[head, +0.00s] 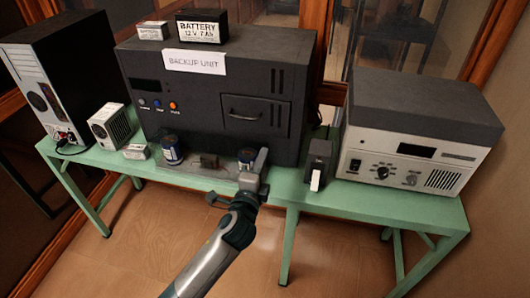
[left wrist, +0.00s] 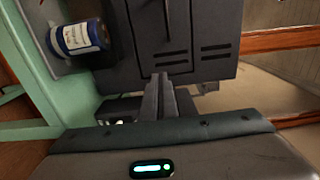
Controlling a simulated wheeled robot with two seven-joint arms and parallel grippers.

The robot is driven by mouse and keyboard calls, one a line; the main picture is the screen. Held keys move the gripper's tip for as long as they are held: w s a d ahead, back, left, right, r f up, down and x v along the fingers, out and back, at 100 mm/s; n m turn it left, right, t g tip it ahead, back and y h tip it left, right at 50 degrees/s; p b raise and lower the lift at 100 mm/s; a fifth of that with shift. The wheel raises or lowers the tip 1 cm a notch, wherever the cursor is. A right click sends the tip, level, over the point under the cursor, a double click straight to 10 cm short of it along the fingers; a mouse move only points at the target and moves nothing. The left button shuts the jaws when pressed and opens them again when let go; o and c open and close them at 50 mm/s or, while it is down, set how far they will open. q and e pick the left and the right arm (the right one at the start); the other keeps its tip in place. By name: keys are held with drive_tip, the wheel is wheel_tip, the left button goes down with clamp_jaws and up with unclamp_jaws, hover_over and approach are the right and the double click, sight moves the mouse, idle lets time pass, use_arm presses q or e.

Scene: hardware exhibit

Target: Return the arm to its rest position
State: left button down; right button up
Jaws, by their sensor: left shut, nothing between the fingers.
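My left arm (head: 205,262) reaches up from the bottom of the head view towards the green bench. A can (left wrist: 78,38) lies sideways in that tilted view, to the left of the fingers. My right gripper is in neither view.
The dark backup unit (head: 215,90) stands on the green bench (head: 410,205), with batteries (head: 201,28) on top. Another can (head: 172,150) and a small black device (head: 318,163) stand near the front edge. A grey instrument (head: 415,135) is at right. The floor (head: 330,250) in front is clear.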

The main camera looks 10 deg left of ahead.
use_arm(q)
drive_tip(key=shift+s, duration=0.35)
idle(0.3)
